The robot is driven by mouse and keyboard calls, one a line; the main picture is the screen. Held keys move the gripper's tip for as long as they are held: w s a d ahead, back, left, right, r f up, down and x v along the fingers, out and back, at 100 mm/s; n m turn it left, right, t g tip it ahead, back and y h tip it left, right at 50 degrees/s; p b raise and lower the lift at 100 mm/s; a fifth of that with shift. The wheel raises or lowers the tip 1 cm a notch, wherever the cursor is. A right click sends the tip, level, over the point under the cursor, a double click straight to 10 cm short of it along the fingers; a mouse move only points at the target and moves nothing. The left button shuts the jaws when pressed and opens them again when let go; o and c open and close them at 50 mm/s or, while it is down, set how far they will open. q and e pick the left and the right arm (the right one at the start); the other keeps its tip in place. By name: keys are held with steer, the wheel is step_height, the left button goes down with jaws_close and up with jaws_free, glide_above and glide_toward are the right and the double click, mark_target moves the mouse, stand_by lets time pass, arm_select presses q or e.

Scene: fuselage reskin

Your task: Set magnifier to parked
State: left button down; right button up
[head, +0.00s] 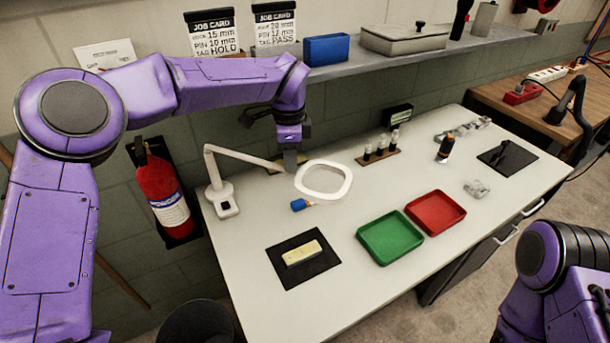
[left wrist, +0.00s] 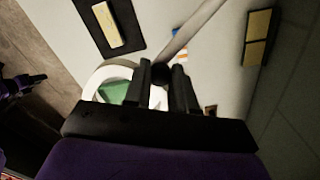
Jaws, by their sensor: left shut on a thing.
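The magnifier (head: 323,180) is a white ring lens on a jointed white arm with a white base (head: 222,203) at the bench's left end. Its ring hangs over the back left of the bench, and the green tray shows through it in the left wrist view (left wrist: 92,85). My left gripper (head: 290,163) is shut on the magnifier by a dark knob (left wrist: 160,74) where arm and ring meet. The fingers (left wrist: 172,88) hide part of the ring. My right arm shows at lower right; a small dark, purple-backed shape in the left wrist view may be its gripper.
A blue-and-orange item (head: 301,204) lies just below the ring. A black mat (head: 277,265) with a pale block, a green tray (head: 390,238) and a red tray (head: 435,212) occupy the front. A vial rack (head: 378,157) stands behind. The bench's front left corner is clear.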

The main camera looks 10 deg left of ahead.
arm_select(q)
steer(key=shift+w, duration=0.15)
steer(key=c, duration=0.9)
jaws_free()
steer(key=shift+c, duration=0.2)
